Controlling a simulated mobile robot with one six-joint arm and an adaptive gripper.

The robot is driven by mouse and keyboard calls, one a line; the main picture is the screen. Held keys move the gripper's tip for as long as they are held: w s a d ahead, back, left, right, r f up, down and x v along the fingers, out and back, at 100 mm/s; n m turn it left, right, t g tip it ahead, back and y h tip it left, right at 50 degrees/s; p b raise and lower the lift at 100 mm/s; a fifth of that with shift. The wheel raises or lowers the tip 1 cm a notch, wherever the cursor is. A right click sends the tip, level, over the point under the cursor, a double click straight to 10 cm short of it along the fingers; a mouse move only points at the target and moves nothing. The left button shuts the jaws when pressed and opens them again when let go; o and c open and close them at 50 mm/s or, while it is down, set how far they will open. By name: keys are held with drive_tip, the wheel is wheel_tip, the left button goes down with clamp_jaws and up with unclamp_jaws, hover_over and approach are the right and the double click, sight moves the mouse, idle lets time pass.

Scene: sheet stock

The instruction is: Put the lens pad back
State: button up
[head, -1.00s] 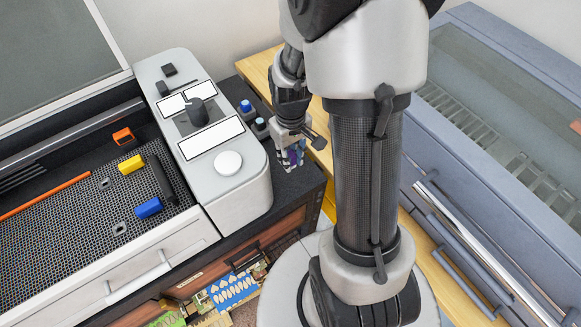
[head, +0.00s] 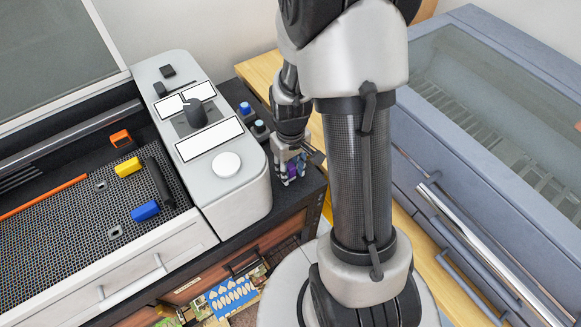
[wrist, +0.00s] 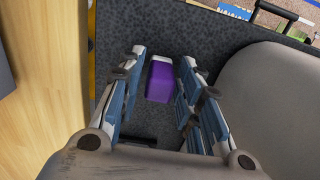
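A small purple block with a pale grey end (wrist: 160,82), which may be the lens pad, stands on the dark speckled bench top. My gripper (wrist: 164,62) is open, with one finger on each side of the block. In the wrist view, gaps show between the block and both fingers. In the head view, my gripper (head: 290,166) is low over the right front corner of the dark bench top. There, a bit of purple shows between the fingers, and the rest is hidden.
Two small blue-capped containers (head: 246,109) stand just behind my gripper. The grey machine's control panel (head: 213,140) rises close to the left. Its honeycomb bed (head: 70,215) holds orange, yellow and blue pieces. A wooden top (head: 262,72) lies behind, and a blue-grey machine (head: 480,150) stands right.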

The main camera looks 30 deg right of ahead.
sight(291, 166)
drive_tip(key=shift+o, duration=0.6)
drive_tip(key=shift+r, duration=0.1)
drive_tip(key=shift+r+p, duration=0.3)
drive_tip(key=shift+r, duration=0.1)
wheel_tip(291, 166, up, 11)
drive_tip(key=p, duration=0.3)
drive_tip(key=shift+r+p, duration=0.2)
drive_tip(key=shift+p, duration=0.1)
